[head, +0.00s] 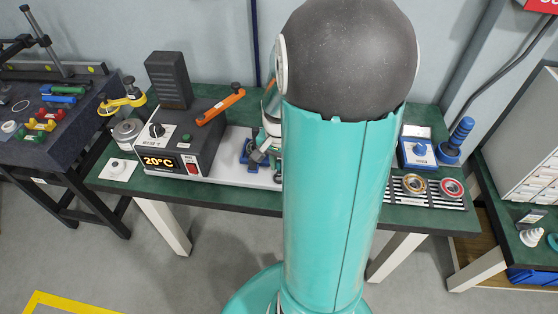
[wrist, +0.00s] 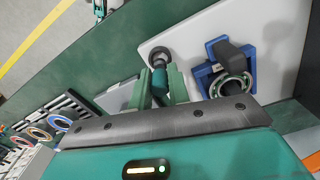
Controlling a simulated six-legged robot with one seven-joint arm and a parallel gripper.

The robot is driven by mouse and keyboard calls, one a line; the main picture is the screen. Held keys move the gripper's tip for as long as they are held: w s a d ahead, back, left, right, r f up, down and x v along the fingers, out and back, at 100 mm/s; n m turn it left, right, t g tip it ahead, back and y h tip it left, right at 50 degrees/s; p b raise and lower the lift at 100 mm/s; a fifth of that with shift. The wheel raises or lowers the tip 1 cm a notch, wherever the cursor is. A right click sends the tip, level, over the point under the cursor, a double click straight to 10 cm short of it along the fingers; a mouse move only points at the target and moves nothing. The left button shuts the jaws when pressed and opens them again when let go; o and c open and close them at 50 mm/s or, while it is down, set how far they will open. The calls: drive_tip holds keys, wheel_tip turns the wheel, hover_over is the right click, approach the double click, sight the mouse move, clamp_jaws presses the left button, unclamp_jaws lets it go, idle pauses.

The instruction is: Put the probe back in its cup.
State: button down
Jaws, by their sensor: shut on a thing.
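In the wrist view my gripper (wrist: 159,86) has its two green fingers closed on a dark teal, cylindrical piece, which appears to be the probe (wrist: 159,77). Just beyond the probe's end is a grey round cup (wrist: 159,55) on the white base plate (wrist: 190,22). The probe's end overlaps the cup in this view; I cannot tell whether it is inside, touching or above it. In the head view my arm hides most of this area, and the probe and cup cannot be made out.
A blue block with a metal bearing (wrist: 232,84) stands close to the right of my fingers in the wrist view. In the head view a control box (head: 187,143) reading 20°C stands left, with an orange-handled tool (head: 220,107) on it. Bearings (head: 414,184) lie on a striped rack at right.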

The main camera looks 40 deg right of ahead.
drive_tip(key=shift+f, duration=0.45)
drive_tip(key=shift+f, duration=0.6)
idle(0.4)
drive_tip(key=c, duration=1.3)
unclamp_jaws()
drive_tip(key=shift+o, duration=0.2)
drive_tip(key=shift+r, duration=4.05)
